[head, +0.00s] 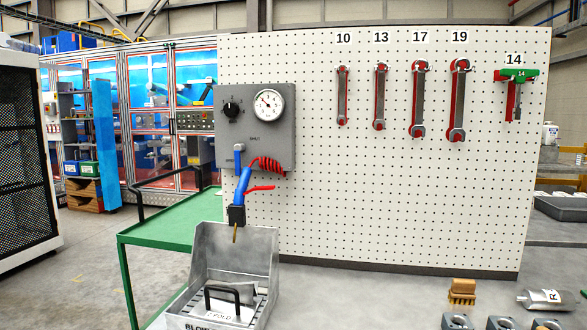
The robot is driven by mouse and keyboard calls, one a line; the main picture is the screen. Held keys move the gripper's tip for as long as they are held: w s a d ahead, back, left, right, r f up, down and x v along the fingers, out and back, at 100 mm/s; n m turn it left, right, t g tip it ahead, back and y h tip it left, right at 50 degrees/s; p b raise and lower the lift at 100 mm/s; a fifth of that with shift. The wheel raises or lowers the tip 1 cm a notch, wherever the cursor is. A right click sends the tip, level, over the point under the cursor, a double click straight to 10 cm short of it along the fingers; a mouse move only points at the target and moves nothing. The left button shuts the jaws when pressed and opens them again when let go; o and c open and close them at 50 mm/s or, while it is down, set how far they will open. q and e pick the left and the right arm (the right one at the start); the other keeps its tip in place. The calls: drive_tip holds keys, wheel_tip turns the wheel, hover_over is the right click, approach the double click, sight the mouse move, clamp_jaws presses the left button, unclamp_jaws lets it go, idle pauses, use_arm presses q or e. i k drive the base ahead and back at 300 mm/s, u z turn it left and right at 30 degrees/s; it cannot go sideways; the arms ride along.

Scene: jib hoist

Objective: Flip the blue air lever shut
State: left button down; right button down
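A grey panel (274,140) with a round gauge (268,104) and a black knob (232,109) is mounted at the left of the pegboard. A small blue lever-like part (239,150) shows at the panel's lower left. Just below it hangs a blue air gun (242,186) with a red trigger, its nozzle pointing down, and a coiled red hose (268,165) beside it. The gun partly overlaps this area, so I cannot tell the lever's exact position. Neither of my grippers is in view.
A grey metal bin (204,265) stands below the gun, beside a green cart (160,230). Wrenches (418,100) and a green-and-red tool (515,90) hang on the pegboard (350,190). A brush (462,291) and metal blocks (500,322) lie at lower right.

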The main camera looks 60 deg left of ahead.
sight(238, 148)
drive_tip(key=k, duration=0.85)
drive_tip(key=u, duration=1.05)
drive_tip(key=i, duration=0.3)
